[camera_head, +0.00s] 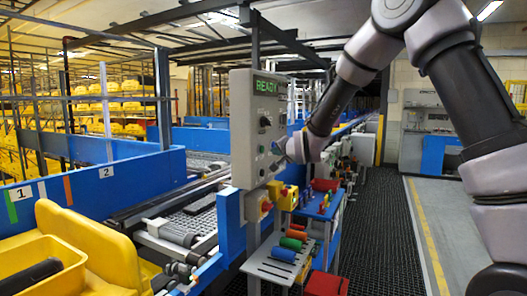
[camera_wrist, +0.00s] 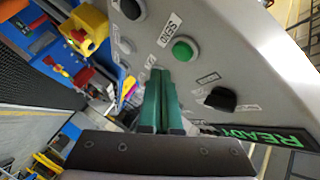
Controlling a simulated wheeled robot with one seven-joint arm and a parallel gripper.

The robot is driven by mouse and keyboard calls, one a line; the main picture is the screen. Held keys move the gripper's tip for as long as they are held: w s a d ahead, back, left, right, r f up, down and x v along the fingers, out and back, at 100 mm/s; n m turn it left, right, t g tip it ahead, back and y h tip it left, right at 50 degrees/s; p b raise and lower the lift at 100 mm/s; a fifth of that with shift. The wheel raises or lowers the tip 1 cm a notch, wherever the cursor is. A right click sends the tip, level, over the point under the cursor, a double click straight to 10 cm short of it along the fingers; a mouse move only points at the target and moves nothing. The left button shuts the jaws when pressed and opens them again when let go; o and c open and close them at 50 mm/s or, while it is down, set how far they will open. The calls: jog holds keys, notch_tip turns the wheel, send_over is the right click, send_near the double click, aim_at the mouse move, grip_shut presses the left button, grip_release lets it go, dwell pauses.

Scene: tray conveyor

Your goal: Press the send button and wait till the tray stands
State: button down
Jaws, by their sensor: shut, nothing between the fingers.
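The grey control panel (camera_head: 243,150) stands upright beside the conveyor, with a lit green READY display (camera_head: 266,86). In the wrist view, the green send button (camera_wrist: 183,50) sits on the panel face next to its SEND label, and the READY display (camera_wrist: 262,136) shows at the lower right. My gripper (camera_wrist: 160,72) is shut and empty, its green fingertips just short of the button in the picture; I see no contact. In the head view my gripper (camera_head: 284,150) is at the panel's right face. A yellow tray (camera_head: 92,245) is at the lower left; whether it is the task's tray I cannot tell.
A black knob (camera_wrist: 221,98) and other controls flank the button. A blue cart (camera_head: 325,205) with coloured cylinders stands below my arm. The dark floor aisle (camera_head: 385,230) is clear.

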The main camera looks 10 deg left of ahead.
jog(key=shift+w+a, duration=0.25)
jog(key=shift+a, duration=0.45)
jog(key=shift+a, duration=0.15)
dwell(1.5)
jog(key=shift+w+a, duration=0.1)
jog(key=shift+a, duration=0.15)
jog(key=shift+w+a, duration=0.15)
jog(key=shift+a, duration=0.35)
dwell(0.6)
dwell(0.4)
jog(key=shift+s+d, duration=0.3)
jog(key=shift+d, duration=0.55)
